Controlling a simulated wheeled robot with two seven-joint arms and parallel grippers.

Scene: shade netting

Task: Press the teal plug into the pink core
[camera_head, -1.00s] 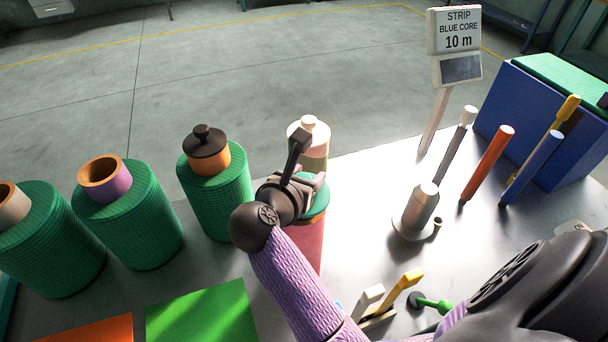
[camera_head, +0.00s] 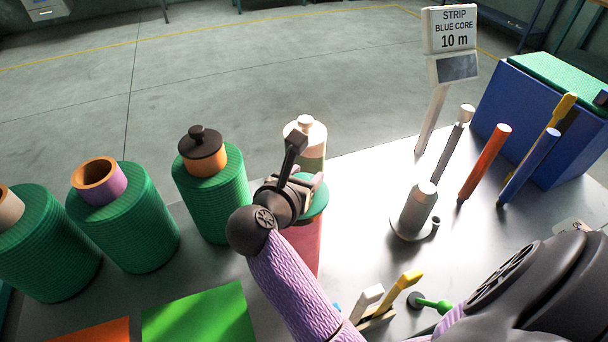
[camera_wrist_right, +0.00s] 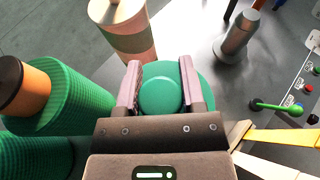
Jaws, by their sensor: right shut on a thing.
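The teal plug (camera_wrist_right: 160,97) has a round knob on a wider disc. In the right wrist view the knob lies between the two fingers of my right gripper (camera_wrist_right: 162,80), which is shut on it. In the head view the right gripper (camera_head: 305,183) hides most of the plug; part of its teal rim (camera_head: 318,208) shows. The rim is at the top of a pinkish-red cylinder (camera_head: 304,240). I cannot tell how deep the plug sits or whether it is lifted. My left gripper is not in view.
Green netting rolls (camera_head: 122,230) stand at the left, one with an open purple core (camera_head: 100,185), one with a black plug (camera_head: 202,142). A white-plugged cylinder (camera_head: 311,130) stands just behind the gripper. A metal post (camera_head: 418,208), upright rods (camera_head: 487,160) and a sign (camera_head: 452,32) stand right.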

